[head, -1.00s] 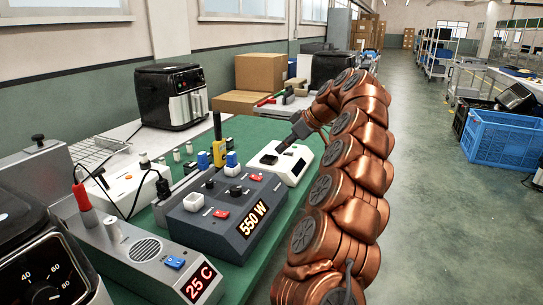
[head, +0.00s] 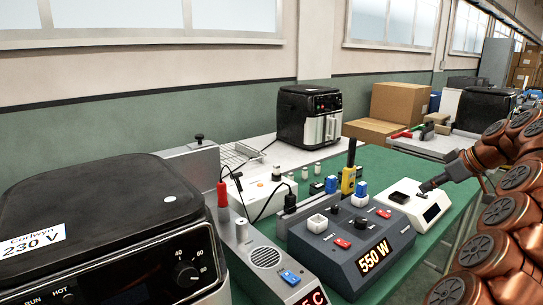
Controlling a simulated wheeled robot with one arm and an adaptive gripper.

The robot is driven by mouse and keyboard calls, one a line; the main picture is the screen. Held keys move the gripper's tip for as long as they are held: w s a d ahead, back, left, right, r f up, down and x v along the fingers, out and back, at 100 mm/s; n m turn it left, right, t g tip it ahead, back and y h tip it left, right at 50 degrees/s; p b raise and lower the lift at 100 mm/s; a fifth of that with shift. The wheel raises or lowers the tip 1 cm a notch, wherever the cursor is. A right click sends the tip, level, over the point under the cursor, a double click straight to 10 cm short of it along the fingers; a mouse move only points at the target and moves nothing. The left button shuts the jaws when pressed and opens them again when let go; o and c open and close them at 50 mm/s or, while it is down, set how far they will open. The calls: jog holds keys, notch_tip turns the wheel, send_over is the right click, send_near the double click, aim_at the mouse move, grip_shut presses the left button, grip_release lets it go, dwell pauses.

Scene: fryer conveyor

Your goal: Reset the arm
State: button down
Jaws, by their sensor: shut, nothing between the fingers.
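My copper-coloured segmented arm fills the right edge of the head view. My gripper (head: 432,186) is at its end, dark and small, over the white device (head: 416,204) on the green bench. It is shut with nothing in it. I cannot tell whether its tip touches the device. The grey power box (head: 350,240) showing "550 W" stands just left of the white device.
A large black fryer (head: 110,225) labelled 230 V fills the near left. A grey temperature box (head: 270,255) stands beside it. Another fryer (head: 310,116) and cardboard boxes (head: 400,103) stand further back. The green bench top (head: 385,165) has some clear patches.

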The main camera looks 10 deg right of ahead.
jog(key=s+a+g+y, duration=0.1)
jog(key=s+a+g, duration=0.15)
jog(key=a, duration=0.95)
jog(key=s+a+g+y, duration=0.1)
jog(key=s+a, duration=0.2)
jog(key=a, duration=1)
jog(key=s+a+f+g+h, duration=0.1)
jog(key=s+a+f+g, duration=0.1)
jog(key=s+a, duration=0.4)
jog(key=s+a+f+m+g+h, duration=0.1)
jog(key=s+f+m+h, duration=0.1)
jog(key=s+f, duration=0.5)
jog(key=s+f+m+g+h, duration=0.15)
jog(key=s+f, duration=0.25)
jog(key=s, duration=0.8)
jog(key=s+a+f+m+g+h, duration=0.1)
jog(key=s+f+m+h, duration=0.15)
jog(key=s+f, duration=0.45)
notch_tip(320, 180, up, 15)
jog(key=s+p, duration=0.2)
jog(key=p, duration=1)
jog(key=shift+y, duration=0.4)
